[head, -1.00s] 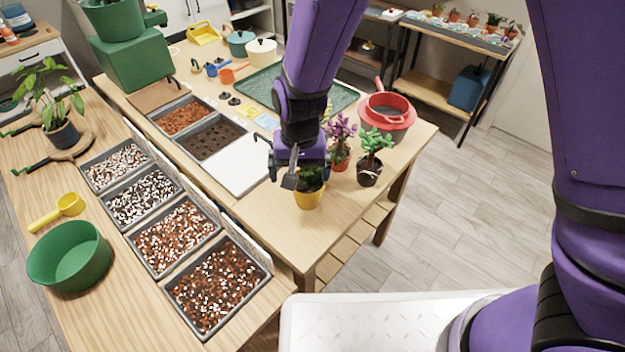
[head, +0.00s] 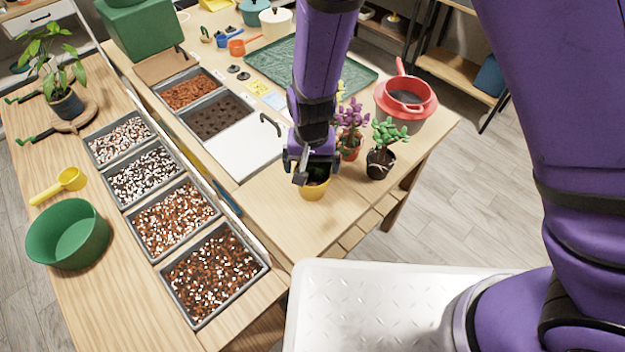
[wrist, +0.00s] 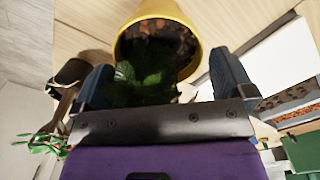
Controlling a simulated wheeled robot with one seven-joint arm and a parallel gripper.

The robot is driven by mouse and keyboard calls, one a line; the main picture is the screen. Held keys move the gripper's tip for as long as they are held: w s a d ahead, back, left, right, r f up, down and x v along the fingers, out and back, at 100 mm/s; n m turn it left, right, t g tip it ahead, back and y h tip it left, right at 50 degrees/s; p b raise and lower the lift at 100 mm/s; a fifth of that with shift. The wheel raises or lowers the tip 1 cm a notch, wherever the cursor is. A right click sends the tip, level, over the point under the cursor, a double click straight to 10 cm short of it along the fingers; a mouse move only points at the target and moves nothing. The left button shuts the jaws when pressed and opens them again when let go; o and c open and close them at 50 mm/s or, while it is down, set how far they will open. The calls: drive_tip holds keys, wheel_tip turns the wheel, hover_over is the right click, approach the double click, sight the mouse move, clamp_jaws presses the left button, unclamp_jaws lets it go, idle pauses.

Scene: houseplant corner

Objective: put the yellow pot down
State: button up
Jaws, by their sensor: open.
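The yellow pot (head: 314,192), with dark soil and a green leafy plant, appears to stand upright on the wooden table (head: 285,215), near its front edge. My gripper (head: 313,172) is right above the pot and hides part of the plant and rim. In the wrist view the pot (wrist: 196,28) shows just past my gripper (wrist: 162,80), with the leaves between the two spread fingers. The fingers are open and I see no finger pressed on the pot's wall.
A purple-flowered plant (head: 351,118) and a jade-like plant in a dark pot (head: 379,168) stand close at right. A red-rimmed grey pot (head: 404,108) is behind them. A white board (head: 232,150) lies at left. Bare tabletop lies in front and to the left of the yellow pot.

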sight(312, 174)
drive_tip(key=shift+s+d+f, duration=0.1)
drive_tip(key=shift+f, duration=2.65)
drive_tip(key=c, duration=0.9)
drive_tip(key=shift+o, duration=0.2)
drive_tip(key=shift+r, duration=0.1)
